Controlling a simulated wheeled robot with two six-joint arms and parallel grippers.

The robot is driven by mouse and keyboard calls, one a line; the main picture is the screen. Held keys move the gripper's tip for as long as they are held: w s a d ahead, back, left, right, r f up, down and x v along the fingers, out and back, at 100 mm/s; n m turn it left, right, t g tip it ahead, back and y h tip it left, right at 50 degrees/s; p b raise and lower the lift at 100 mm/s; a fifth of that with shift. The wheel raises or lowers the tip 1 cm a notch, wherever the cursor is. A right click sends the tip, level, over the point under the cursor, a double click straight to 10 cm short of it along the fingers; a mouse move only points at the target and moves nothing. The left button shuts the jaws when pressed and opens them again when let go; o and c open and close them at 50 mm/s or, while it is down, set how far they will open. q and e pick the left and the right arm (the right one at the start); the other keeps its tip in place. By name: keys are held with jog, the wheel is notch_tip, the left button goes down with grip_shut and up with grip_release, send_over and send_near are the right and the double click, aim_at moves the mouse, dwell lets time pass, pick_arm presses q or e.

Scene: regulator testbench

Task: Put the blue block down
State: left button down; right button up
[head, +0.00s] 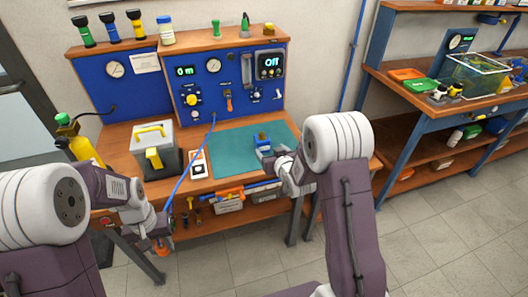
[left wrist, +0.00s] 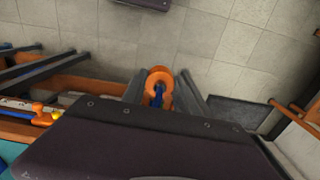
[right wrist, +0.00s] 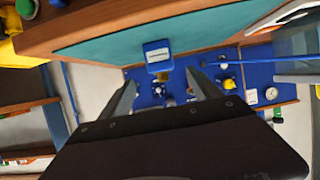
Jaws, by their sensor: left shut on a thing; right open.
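A small blue block (head: 262,139) with a yellow part stands on the teal mat (head: 230,148) on the bench. In the right wrist view the blue block (right wrist: 158,50) shows a pale label, just beyond the fingertips. My right gripper (head: 266,152) is open beside the block, with its fingers apart. Whether a finger touches the block I cannot tell. My left gripper (head: 160,240) is low in front of the bench, shut on an orange ring-shaped end piece (left wrist: 158,78) with blue inside it. A blue hose (head: 192,165) runs from the panel down toward this gripper.
A blue instrument panel (head: 225,85) stands behind the mat. A grey box with a yellow handle (head: 153,150) and a white meter (head: 199,168) sit left of the mat. A second bench (head: 440,95) with a glass tank stands at the right. Mat space left of the block is clear.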

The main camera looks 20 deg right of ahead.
jog(key=s+a+f+g, duration=0.1)
jog(key=s+g, duration=0.5)
jog(key=s, duration=0.9)
jog(key=s+a+f+g, duration=0.1)
jog(key=s+f+g, duration=0.2)
jog(key=s, duration=1.1)
jog(key=g, duration=0.3)
jog(key=shift+s+a+m, duration=0.25)
jog(key=shift+s+m, duration=0.05)
jog(key=shift+s, duration=0.1)
pick_arm(q)
notch_tip(320, 180, up, 9)
jog(key=p, duration=0.8)
jog(key=shift+f+p, duration=0.15)
jog(key=shift+p, duration=0.2)
jog(key=shift+f+b, duration=0.3)
pick_arm(e)
notch_tip(320, 180, up, 8)
jog(key=shift+o, duration=0.5)
jog(key=shift+w, duration=0.1)
